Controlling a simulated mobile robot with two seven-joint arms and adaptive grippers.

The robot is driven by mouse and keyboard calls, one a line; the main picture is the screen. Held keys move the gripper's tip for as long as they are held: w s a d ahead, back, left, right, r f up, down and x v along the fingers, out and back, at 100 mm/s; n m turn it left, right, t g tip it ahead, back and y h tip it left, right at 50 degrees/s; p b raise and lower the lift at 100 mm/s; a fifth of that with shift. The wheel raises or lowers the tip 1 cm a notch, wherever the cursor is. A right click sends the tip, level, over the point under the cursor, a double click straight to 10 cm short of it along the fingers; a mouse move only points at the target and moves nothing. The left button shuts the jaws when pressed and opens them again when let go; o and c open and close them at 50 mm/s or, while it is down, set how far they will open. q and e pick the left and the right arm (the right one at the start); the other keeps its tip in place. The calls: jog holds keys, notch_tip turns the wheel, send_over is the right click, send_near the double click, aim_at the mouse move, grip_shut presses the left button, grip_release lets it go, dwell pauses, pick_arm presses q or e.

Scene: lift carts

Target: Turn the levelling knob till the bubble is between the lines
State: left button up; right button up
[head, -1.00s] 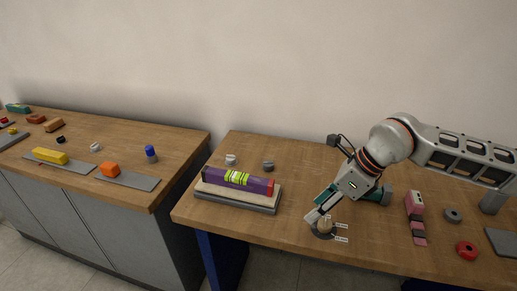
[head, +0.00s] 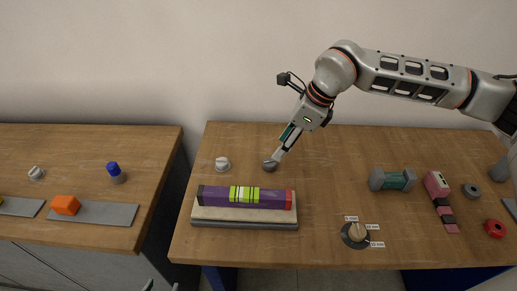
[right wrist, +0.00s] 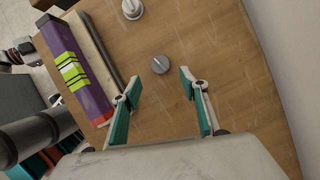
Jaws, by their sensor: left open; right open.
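A purple spirit level (head: 218,194) with a yellow-green vial (head: 243,194) lies on a pale board over a grey base. Dark lines cross the vial; the bubble's exact place is too small to tell. Behind it stand a white knob (head: 222,164) and a dark grey knob (head: 270,165). My right gripper (head: 280,155) is open, pointing down at the grey knob. In the right wrist view, that knob (right wrist: 160,64) lies just beyond and between the open fingertips (right wrist: 160,86), apart from them. My left gripper (head: 161,287) shows only its tips at the bottom edge, open and empty.
A dial (head: 356,235) with mm labels sits at the front right. Another bench (head: 90,150) stands left across a gap.

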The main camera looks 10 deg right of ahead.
aim_at(270, 161)
jog(key=shift+p+x, duration=0.45)
jog(key=shift+x, duration=3.4)
jog(key=shift+w, duration=0.1)
jog(key=c, duration=1.1)
